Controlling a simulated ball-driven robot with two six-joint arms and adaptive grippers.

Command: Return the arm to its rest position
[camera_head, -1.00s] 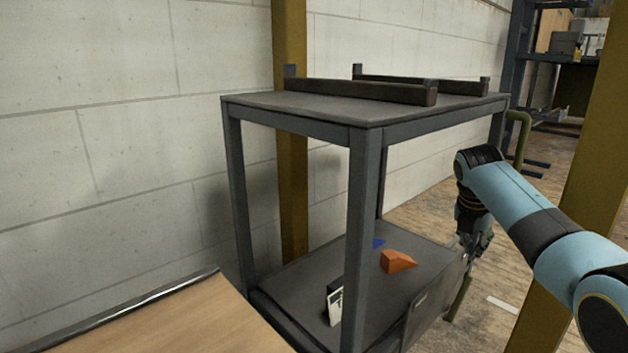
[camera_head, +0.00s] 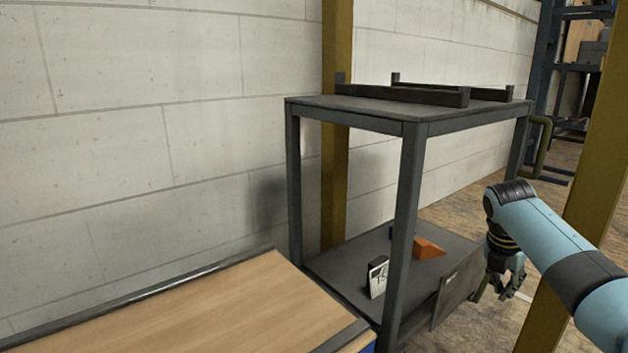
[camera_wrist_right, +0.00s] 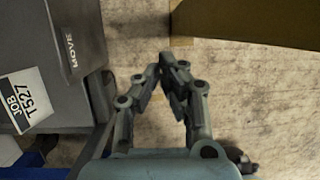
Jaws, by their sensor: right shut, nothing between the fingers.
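My right arm (camera_head: 545,232) comes in from the right in the head view, light blue with dark joints. Its gripper (camera_head: 507,292) hangs downward just to the right of the metal cart, beside the panel on the cart's side, and holds nothing. In the right wrist view the gripper's fingers (camera_wrist_right: 168,62) meet at their tips over bare floor. My left gripper is not in view.
The dark cart (camera_head: 345,110) has an orange wedge (camera_head: 427,248) and a white card (camera_head: 378,277) on its lower shelf. A wooden-topped table (camera_head: 200,315) is at lower left. A yellow post (camera_head: 590,170) stands behind the arm.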

